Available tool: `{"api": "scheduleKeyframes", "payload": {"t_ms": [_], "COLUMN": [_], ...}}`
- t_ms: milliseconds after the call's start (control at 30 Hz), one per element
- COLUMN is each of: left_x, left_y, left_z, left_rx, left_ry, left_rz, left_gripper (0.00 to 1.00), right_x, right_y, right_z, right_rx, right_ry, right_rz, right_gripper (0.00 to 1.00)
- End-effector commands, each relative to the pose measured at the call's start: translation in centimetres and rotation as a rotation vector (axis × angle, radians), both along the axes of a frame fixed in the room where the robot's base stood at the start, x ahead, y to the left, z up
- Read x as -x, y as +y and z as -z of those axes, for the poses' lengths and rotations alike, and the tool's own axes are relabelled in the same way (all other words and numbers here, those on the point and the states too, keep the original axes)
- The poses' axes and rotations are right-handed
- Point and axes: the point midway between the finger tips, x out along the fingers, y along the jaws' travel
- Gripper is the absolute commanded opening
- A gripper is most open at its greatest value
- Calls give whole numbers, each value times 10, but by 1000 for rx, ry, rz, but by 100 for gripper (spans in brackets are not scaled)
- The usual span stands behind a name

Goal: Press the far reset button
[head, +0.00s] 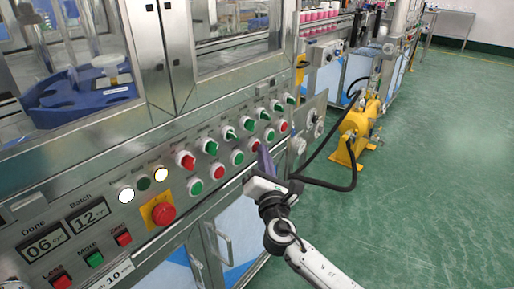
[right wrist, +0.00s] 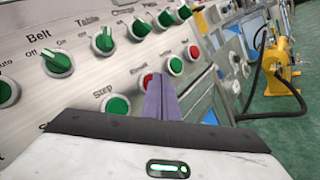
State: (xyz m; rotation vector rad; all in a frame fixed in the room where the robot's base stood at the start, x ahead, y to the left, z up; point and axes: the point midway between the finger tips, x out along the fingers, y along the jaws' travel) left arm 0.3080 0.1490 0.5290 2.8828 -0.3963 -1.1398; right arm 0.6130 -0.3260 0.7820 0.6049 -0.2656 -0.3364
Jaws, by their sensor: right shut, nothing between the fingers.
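The control panel carries a lower row of red and green push buttons. At its far end are a red button (head: 283,125) and a green button (head: 269,134). A second red button (head: 255,145) is nearer. The labels are too small to tell which is the far reset button. My right gripper (head: 263,150) is shut and empty, with its fingertips close to the nearer red button. In the right wrist view the purple fingers (right wrist: 158,82) partly cover that red button (right wrist: 146,80); the far green (right wrist: 176,65) and far red (right wrist: 192,52) lie beyond. I cannot tell whether the fingertips touch the panel. My left gripper is out of view.
Green selector knobs (head: 230,132) sit above the buttons. A red emergency stop (head: 163,213) on a yellow plate and two counter displays (head: 89,215) are nearer. A yellow machine (head: 356,125) with a black hose stands on the green floor to the right.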

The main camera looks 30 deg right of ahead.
Motion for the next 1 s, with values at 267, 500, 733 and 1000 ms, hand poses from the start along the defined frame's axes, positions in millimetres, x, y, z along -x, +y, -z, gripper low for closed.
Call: {"api": "scheduleKeyframes", "payload": {"t_ms": [267, 500, 733, 1000], "left_x": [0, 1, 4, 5], "left_y": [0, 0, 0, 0], "left_z": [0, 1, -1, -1], "left_rx": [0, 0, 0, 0], "left_ry": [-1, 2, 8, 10], "left_rz": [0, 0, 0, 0], "left_gripper": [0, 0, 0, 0], "right_x": [-2, -1, 8, 13], "right_y": [1, 1, -3, -5], "right_z": [1, 1, 1, 1], "right_rx": [0, 0, 0, -1], "right_ry": [2, 2, 2, 0], "right_rz": [-1, -1, -1, -1], "right_gripper": [0, 0, 0, 0]}}
